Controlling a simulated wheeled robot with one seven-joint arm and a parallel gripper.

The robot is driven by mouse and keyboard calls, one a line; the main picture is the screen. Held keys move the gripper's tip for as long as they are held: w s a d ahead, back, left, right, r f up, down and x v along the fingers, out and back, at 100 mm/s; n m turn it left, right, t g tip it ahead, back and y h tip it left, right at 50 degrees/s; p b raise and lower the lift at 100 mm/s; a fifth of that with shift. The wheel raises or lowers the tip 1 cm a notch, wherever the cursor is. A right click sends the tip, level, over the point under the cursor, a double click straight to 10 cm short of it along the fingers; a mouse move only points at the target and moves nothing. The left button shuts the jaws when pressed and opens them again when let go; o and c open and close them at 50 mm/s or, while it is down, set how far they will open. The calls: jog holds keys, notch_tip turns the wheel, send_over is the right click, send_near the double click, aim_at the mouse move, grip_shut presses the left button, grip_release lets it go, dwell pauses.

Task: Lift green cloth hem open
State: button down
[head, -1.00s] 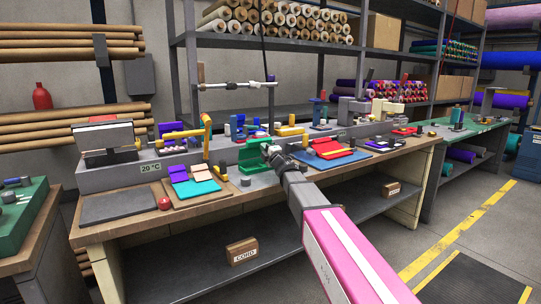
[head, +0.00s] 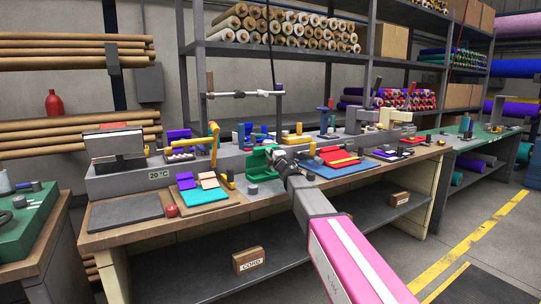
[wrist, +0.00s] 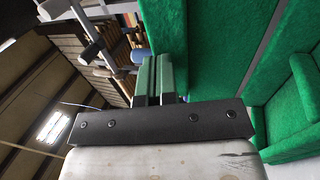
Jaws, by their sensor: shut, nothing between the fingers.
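The green cloth (head: 259,159) is a thick folded piece standing on the workbench, near the middle of the head view. In the wrist view its green panels (wrist: 205,45) fill the right side, with a further folded part at the right edge. My gripper (head: 274,154) is at the cloth's right side in the head view, partly hiding it. In the wrist view my gripper's greenish fingers (wrist: 160,68) are together and empty, just left of the nearest panel. I cannot tell whether they touch it.
A teal cloth (head: 203,197) with small swatches lies left on the bench. A red cloth (head: 336,156) on a blue mat lies to the right. A grey block (head: 253,189) stands in front of the green cloth. A dark mat (head: 125,211) at the bench's left is bare.

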jog(key=shift+r+x, duration=0.25)
jog(key=shift+x, duration=2.45)
jog(key=shift+w+a+f, duration=0.1)
jog(key=shift+f, duration=0.1)
